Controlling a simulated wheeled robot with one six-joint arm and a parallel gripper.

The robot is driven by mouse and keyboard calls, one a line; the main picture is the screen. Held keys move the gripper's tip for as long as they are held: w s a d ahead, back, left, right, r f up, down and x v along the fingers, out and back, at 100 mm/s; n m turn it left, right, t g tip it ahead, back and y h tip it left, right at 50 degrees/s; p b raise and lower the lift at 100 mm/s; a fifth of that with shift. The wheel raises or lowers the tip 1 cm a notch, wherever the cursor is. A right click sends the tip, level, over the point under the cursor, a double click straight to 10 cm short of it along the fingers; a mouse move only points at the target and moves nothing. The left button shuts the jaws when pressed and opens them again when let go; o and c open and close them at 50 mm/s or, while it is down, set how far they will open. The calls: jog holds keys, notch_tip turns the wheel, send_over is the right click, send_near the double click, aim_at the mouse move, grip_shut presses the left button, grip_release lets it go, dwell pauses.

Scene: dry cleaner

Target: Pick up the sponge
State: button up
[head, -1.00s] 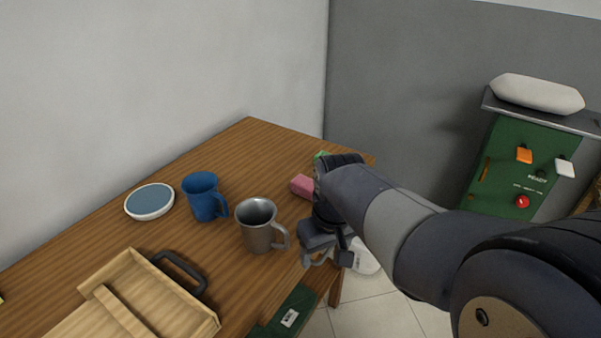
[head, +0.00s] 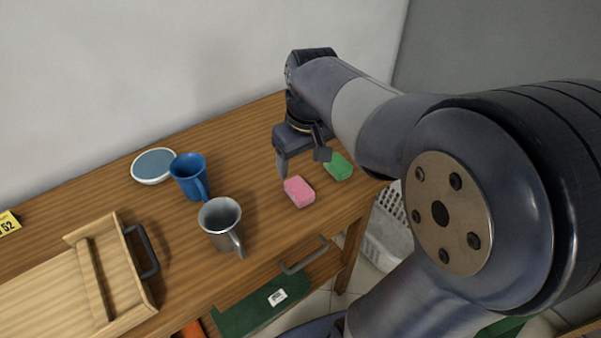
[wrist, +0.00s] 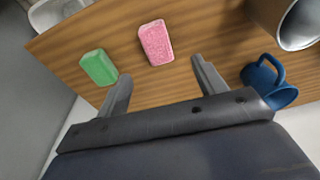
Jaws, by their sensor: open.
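A pink sponge (head: 299,192) lies flat on the wooden table, and a green sponge (head: 338,167) lies behind it to the right. My gripper (head: 301,167) is open and empty above the table, just behind the pink sponge. In the wrist view my gripper (wrist: 160,85) has its fingers spread. The pink sponge (wrist: 156,43) lies ahead of the gap between them, and the green sponge (wrist: 99,68) lies ahead of the left finger. Neither sponge is between the fingers. The task does not say which sponge is meant.
A grey metal mug (head: 221,222) and a blue mug (head: 190,178) stand left of the pink sponge. A round blue-topped dish (head: 153,165) and a wooden tray with dark handles (head: 92,285) are farther left. A white basket (head: 385,235) is below the table's right end.

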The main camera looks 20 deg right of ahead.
send_over(299, 186)
jog(key=f, duration=0.5)
jog(key=shift+s+a+f+b, duration=0.1)
jog(key=shift+s+b, duration=0.2)
jog(key=shift+w+f, duration=0.15)
jog(key=shift+f, duration=1.2)
jog(key=shift+w+f, duration=0.1)
jog(key=shift+f, duration=1.2)
jog(key=shift+c, duration=0.4)
jog(key=c, duration=1)
jog(key=shift+o, duration=0.2)
notch_tip(299, 186, up, 10)
jog(key=shift+r+p, duration=0.1)
jog(key=shift+p, duration=0.25)
